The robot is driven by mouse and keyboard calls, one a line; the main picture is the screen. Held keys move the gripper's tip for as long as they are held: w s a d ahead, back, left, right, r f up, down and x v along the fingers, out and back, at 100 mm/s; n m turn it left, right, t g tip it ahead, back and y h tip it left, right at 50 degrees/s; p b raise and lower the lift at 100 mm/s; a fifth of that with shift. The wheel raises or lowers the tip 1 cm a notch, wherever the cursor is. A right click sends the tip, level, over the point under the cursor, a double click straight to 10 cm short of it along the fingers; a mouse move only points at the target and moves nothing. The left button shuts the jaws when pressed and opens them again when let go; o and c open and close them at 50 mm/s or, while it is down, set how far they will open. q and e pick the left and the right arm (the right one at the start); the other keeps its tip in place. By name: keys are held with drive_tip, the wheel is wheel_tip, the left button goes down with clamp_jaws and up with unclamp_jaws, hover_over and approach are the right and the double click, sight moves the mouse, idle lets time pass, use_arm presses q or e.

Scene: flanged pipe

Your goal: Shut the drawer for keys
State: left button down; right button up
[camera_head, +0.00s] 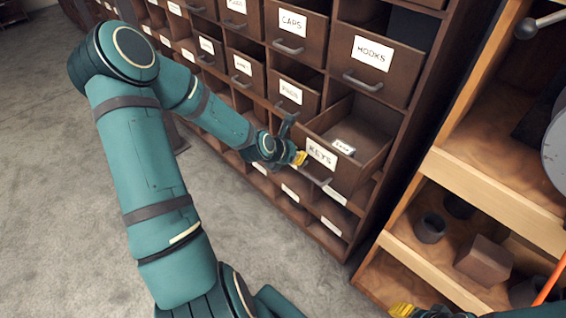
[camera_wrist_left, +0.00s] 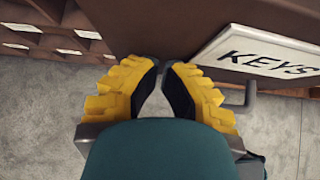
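The brown keys drawer (camera_head: 345,172), with a white KEYS label (camera_head: 322,155), is pulled out of the cabinet. Its handle (camera_head: 314,179) is below the label. A small labelled item (camera_head: 342,147) lies inside. My left gripper (camera_head: 302,158) is at the left part of the drawer front, beside the label. In the left wrist view, its yellow-and-black fingertips (camera_wrist_left: 163,66) are together with nothing between them, close to the drawer front (camera_wrist_left: 150,30); I cannot tell whether they touch it. My right gripper (camera_head: 403,310) shows only partly at the bottom edge, so its opening is hidden.
The cabinet has other labelled drawers around, including HOOKS (camera_head: 372,55) above and CAPS (camera_head: 293,25), some partly out. A wooden shelf unit (camera_head: 470,175) with a dark cup (camera_head: 430,228) and a brown block (camera_head: 485,260) stands at right. Grey floor (camera_head: 60,190) is clear at left.

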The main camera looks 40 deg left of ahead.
use_arm(q)
drive_tip(key=w, duration=0.4)
drive_tip(key=w+d, duration=0.1)
drive_tip(key=w, duration=0.9)
drive_tip(key=shift+w+d, duration=0.15)
drive_tip(key=shift+w, duration=0.65)
drive_tip(key=shift+r, duration=0.1)
